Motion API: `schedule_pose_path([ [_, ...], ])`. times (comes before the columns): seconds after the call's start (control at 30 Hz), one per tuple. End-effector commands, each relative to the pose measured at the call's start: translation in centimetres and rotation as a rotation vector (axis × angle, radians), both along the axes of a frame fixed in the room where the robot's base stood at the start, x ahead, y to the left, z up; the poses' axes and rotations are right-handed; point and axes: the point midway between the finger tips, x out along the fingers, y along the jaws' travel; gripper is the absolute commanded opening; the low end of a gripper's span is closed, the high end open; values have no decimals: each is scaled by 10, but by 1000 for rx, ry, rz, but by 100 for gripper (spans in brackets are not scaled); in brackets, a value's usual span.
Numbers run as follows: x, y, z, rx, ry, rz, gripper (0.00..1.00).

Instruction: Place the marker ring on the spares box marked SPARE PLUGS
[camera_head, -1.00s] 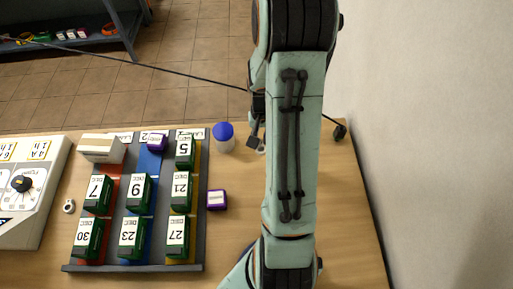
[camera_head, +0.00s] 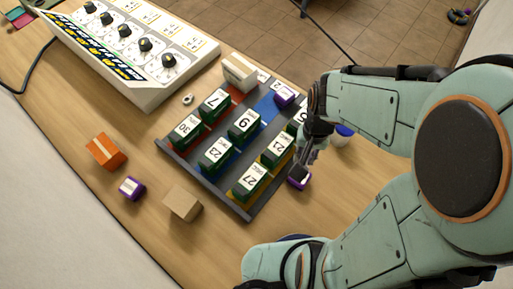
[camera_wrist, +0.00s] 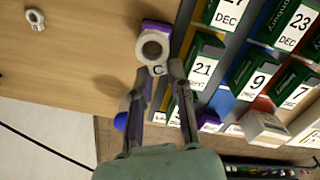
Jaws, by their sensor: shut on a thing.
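My gripper (camera_wrist: 160,78) is shut on the white marker ring (camera_wrist: 154,47), gripping its tag, which bears a letter C. The ring is in front of a purple box (camera_wrist: 149,26) in the wrist view and covers much of it. I cannot tell whether they touch. In the head view my gripper (camera_head: 308,155) is close above this purple box (camera_head: 298,181), beside the battery tray. Other small boxes are an orange one (camera_head: 106,151), a purple one (camera_head: 132,188) and a tan one (camera_head: 183,203). The words SPARE PLUGS are not readable on any box.
The tray (camera_head: 180,153) holds several green dated batteries in coloured lanes, close to my gripper. A blue-capped bottle (camera_head: 344,130) stands nearby. Loose white rings lie on the table, one near the charger (camera_head: 187,99), another in the wrist view (camera_wrist: 35,19). The front-left tabletop has free room.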

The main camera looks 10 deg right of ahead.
Motion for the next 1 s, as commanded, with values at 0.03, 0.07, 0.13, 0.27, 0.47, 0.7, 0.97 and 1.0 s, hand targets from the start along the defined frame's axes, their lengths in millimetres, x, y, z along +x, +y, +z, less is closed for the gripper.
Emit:
schedule_pose_path([
  [0.03, -4, 24, 7, -1, -6, 103, 6],
  [0.07, -8, 36, 11, 0, -4, 161, 6],
  [0.13, -18, 64, 19, -1, -5, 297, 6],
  [0.27, -43, 109, 32, 0, -2, 553, 6],
  [0.47, -79, 158, 48, -1, 1, 875, 6],
  [0.7, -102, 183, 55, -2, 5, 1053, 6],
  [0.97, -79, 221, 34, -3, 14, 1072, 6],
  [1.0, -72, 230, 29, -3, 12, 1071, 6],
])
